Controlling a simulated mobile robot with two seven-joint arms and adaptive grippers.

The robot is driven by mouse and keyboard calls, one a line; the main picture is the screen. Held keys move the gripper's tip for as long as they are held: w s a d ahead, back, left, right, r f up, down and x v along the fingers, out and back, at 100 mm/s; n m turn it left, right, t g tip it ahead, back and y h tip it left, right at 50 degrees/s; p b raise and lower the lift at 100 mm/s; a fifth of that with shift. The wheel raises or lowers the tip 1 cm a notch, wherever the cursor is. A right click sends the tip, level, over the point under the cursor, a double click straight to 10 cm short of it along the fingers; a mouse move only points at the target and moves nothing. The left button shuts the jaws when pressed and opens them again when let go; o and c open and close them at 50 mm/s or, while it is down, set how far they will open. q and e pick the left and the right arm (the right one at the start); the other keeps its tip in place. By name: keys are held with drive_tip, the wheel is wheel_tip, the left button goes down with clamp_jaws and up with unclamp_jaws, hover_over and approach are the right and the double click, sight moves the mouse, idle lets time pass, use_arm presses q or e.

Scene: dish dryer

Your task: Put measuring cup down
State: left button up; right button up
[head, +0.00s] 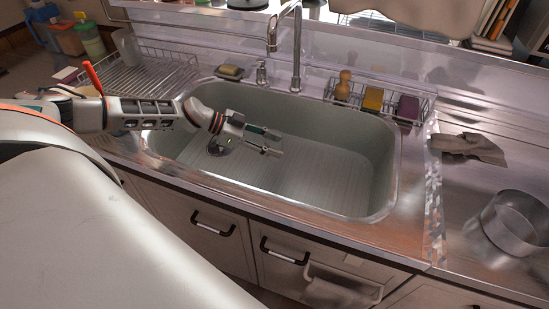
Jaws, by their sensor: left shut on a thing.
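My left gripper (272,143) reaches in from the left over the sink (325,170), its fingers pointing right. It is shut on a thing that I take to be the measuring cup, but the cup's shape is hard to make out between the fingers. A small dark, rounded shape (218,149) shows just below the gripper's base; I cannot tell if it is part of the cup or the sink's drain. My right gripper is not in view.
A faucet (297,50) rises behind the sink. A wire dish rack (150,78) stands left, a wire caddy (385,104) with sponges behind right. A cloth (468,147) and metal pot (517,222) are on the right counter. The sink's right half looks clear.

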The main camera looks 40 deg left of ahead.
use_arm(q)
wheel_tip(320, 180, down, 5)
drive_tip(key=shift+f+b, duration=0.1)
drive_tip(key=shift+b, duration=0.75)
drive_tip(key=shift+f, duration=0.3)
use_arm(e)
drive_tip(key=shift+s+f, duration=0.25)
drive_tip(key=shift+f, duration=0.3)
use_arm(q)
drive_tip(key=shift+f, duration=0.15)
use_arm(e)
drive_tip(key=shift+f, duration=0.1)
use_arm(q)
drive_tip(key=o, duration=1.1)
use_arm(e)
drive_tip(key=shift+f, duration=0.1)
